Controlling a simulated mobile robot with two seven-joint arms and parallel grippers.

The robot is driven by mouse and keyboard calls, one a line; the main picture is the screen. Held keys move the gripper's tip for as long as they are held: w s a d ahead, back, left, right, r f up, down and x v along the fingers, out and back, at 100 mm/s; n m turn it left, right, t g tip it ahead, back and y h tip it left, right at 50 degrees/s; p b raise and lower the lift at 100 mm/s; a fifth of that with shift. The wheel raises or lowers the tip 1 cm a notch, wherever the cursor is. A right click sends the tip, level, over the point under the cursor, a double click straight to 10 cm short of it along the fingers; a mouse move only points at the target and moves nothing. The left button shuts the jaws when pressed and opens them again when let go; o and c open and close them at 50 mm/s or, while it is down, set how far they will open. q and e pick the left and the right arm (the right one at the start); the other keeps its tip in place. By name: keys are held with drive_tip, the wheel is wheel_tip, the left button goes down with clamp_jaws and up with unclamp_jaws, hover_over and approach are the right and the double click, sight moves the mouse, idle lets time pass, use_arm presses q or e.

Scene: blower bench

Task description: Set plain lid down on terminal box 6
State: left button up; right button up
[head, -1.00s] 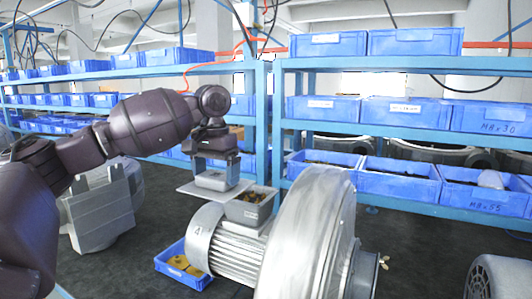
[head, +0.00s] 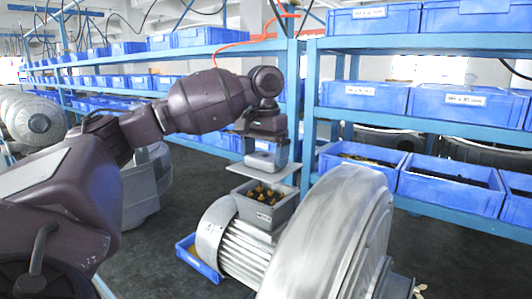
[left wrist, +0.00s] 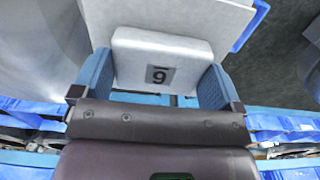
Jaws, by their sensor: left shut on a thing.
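My left gripper (head: 268,150) is shut on the plain lid (head: 268,161), a light grey block on a broad thin plate. Terminal box 6 (head: 262,215) is a grey open-topped box on the motor, with several brass terminals inside. The lid is held above it and towards its back, seemingly apart from it. The box's number cannot be read. My right gripper is out of view.
A blue tray (head: 197,258) lies left of the motor. Blue shelves with bins (head: 452,182) stand behind. Dark floor is open at left.

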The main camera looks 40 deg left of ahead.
sight(265, 170)
use_arm(q)
drive_tip(key=shift+f, duration=2.2)
drive_tip(key=shift+f, duration=0.95)
drive_tip(key=o, duration=0.7)
wheel_tip(265, 170, up, 11)
drive_tip(key=shift+f, duration=0.1)
idle(0.3)
idle(0.4)
